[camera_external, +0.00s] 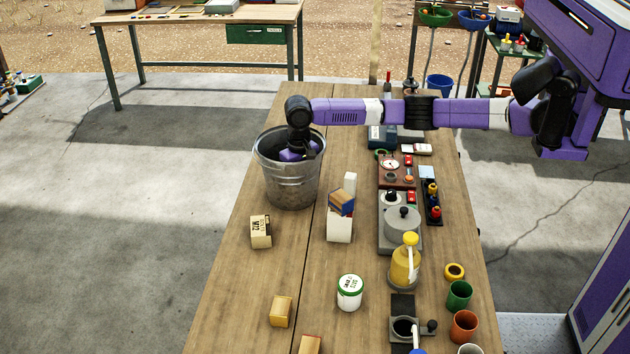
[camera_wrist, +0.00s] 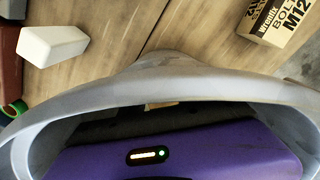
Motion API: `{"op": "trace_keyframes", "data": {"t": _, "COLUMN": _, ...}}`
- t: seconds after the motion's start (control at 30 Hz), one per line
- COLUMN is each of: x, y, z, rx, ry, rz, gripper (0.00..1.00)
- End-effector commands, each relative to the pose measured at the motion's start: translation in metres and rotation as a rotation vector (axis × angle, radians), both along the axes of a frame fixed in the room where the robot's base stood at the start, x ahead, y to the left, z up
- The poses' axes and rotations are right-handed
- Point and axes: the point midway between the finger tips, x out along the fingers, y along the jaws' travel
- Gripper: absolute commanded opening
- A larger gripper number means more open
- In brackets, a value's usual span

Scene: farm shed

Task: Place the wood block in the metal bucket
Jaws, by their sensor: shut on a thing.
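The grey metal bucket (camera_external: 290,188) stands upright at the left edge of the wooden table. Its rim (camera_wrist: 205,84) crosses the middle of the wrist view. My purple gripper (camera_external: 298,152) points down into the bucket's mouth, and its body (camera_wrist: 180,150) fills the bottom of the wrist view. The fingertips are hidden inside the bucket. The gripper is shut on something. A small tan sliver, apparently the wood block (camera_wrist: 160,106), shows between the rim and the gripper body; most of it is hidden.
A bolt box (camera_external: 261,232) stands in front of the bucket. A white holder (camera_external: 339,229) with a blue-brown box is to its right. A tan block (camera_external: 280,311) and a white tub (camera_external: 350,292) stand nearer. A pot (camera_external: 402,223) and switches line the right side.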

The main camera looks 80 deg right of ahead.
Motion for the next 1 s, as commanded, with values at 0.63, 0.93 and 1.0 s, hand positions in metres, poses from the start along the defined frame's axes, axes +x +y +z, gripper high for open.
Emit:
{"op": "trace_keyframes", "data": {"t": 0.63, "x": 0.000, "y": 0.000, "z": -0.012, "rx": -0.001, "ry": 0.001, "rz": 0.000, "gripper": 0.47}}
{"op": "trace_keyframes", "data": {"t": 0.93, "x": 0.000, "y": 0.000, "z": -0.012, "rx": 0.000, "ry": 0.000, "rz": 0.000, "gripper": 0.59}}
{"op": "trace_keyframes", "data": {"t": 1.0, "x": 0.000, "y": 0.000, "z": -0.011, "rx": 0.000, "ry": 0.000, "rz": 0.000, "gripper": 0.59}}
